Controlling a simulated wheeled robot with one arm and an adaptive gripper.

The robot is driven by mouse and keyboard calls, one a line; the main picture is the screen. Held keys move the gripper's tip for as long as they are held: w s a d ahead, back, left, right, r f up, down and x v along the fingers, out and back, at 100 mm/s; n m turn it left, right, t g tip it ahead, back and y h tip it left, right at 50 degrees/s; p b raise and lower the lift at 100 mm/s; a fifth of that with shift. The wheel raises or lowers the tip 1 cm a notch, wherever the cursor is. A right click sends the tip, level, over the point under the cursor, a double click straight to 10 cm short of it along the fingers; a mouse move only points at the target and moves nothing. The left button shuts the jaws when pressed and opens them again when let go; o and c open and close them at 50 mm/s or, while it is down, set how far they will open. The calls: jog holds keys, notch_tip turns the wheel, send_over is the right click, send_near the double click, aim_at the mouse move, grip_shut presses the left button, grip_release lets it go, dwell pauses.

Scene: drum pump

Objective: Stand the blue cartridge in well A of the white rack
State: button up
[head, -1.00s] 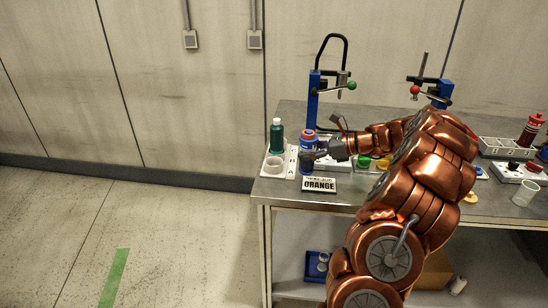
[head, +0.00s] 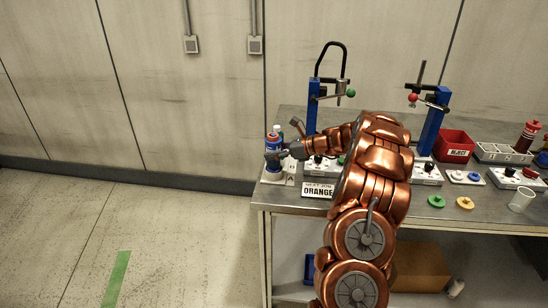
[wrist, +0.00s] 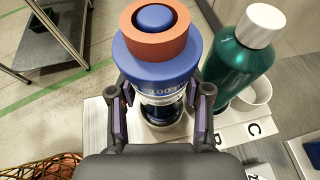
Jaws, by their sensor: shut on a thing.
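The blue cartridge (head: 272,144) with an orange ring on top is held upright in my gripper (head: 285,151). In the wrist view the cartridge (wrist: 160,55) stands between the two fingers (wrist: 160,108), which close on its sides. The white rack (wrist: 95,122) lies below it, at the left end of the bench in the head view (head: 268,179). The cartridge's lower end is over or in a round white well; I cannot tell whether it is seated. A letter A shows on the rack's front in the head view, and a C beside the green bottle in the wrist view.
The green bottle (wrist: 238,55) with a white cap stands close beside the cartridge. An ORANGE sign (head: 318,190) stands at the bench front. Blue stands (head: 432,120), a red bin (head: 454,146) and white blocks are farther right. Open floor lies left of the bench.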

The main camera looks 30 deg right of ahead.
jog(key=shift+f, duration=1.15)
jog(key=shift+f, duration=0.2)
jog(key=o, duration=1)
jog(key=shift+r, duration=0.2)
jog(key=b+v, duration=0.1)
jog(key=v, duration=1.1)
jog(key=shift+r+b, duration=0.1)
jog(key=shift+b, duration=0.2)
